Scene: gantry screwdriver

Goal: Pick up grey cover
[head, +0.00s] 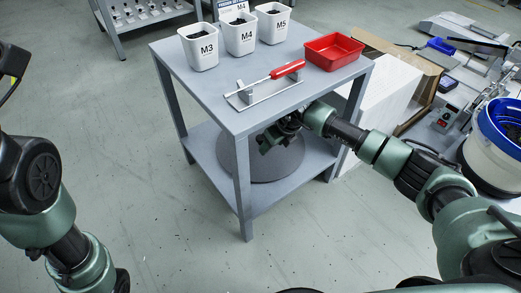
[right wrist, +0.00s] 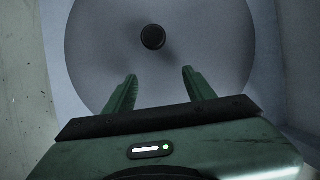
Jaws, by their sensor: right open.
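The grey cover (head: 262,160) is a large round disc on the lower shelf of the grey table. In the right wrist view the cover (right wrist: 205,55) fills most of the picture, with a dark round knob (right wrist: 153,37) at its middle. My right gripper (head: 268,142) reaches in under the tabletop above the cover and partly hides it. In the right wrist view my right gripper (right wrist: 158,85) is open, its two green fingers apart and empty, with the knob ahead of the gap between them. My left arm shows at the left edge, but its gripper is out of view.
The grey table (head: 222,85) holds white cups M3 (head: 200,50), M4 (head: 240,36) and M5 (head: 272,24), a red tray (head: 333,52) and a red-handled screwdriver (head: 287,69) on a stand. Table legs flank the shelf. A white block (head: 385,95) stands right; the floor in front is clear.

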